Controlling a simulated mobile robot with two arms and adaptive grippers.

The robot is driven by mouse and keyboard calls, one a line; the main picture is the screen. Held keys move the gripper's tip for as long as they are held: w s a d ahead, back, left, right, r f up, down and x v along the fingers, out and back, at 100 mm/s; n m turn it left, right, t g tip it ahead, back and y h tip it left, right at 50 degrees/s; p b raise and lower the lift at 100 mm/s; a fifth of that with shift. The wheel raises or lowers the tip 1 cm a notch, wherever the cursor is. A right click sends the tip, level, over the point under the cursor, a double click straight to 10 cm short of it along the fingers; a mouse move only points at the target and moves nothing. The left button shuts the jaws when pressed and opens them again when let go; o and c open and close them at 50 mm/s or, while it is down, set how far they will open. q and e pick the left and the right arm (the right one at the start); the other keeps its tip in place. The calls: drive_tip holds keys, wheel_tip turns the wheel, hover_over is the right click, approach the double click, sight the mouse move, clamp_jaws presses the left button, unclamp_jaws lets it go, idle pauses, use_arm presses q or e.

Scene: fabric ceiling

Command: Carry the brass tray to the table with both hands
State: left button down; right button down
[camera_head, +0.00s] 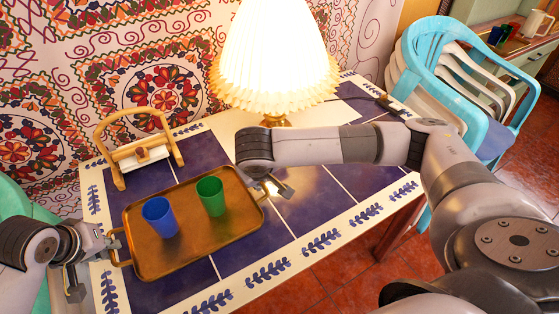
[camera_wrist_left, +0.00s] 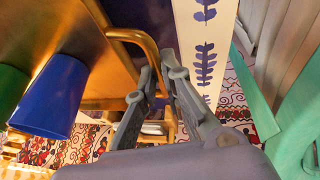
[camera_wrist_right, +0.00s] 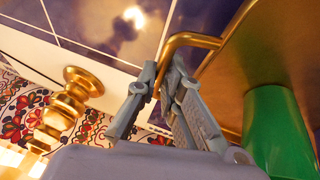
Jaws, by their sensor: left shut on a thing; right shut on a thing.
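The brass tray (camera_head: 190,250) is over the blue-tiled table (camera_head: 300,222); I cannot tell whether it touches the top. A blue cup (camera_head: 160,217) and a green cup (camera_head: 211,196) stand upright on it. My left gripper (camera_head: 98,258) is shut on the tray's left handle, which shows in the left wrist view (camera_wrist_left: 132,36). My right gripper (camera_head: 273,187) is shut on the right handle, which shows in the right wrist view (camera_wrist_right: 190,39). The blue cup (camera_wrist_left: 52,98) and green cup (camera_wrist_right: 275,130) also show in the wrist views.
A lit lamp (camera_head: 275,62) with a brass base stands behind the right gripper. A wooden napkin holder (camera_head: 140,152) stands behind the tray. A dark object (camera_head: 392,104) lies near the table's far right edge. Stacked chairs (camera_head: 455,75) stand at the right. Tabletop right of the tray is clear.

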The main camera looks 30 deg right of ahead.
use_arm(q)
drive_tip(key=shift+f, duration=0.15)
use_arm(e)
drive_tip(key=shift+w+f, duration=0.1)
drive_tip(key=shift+f, duration=0.05)
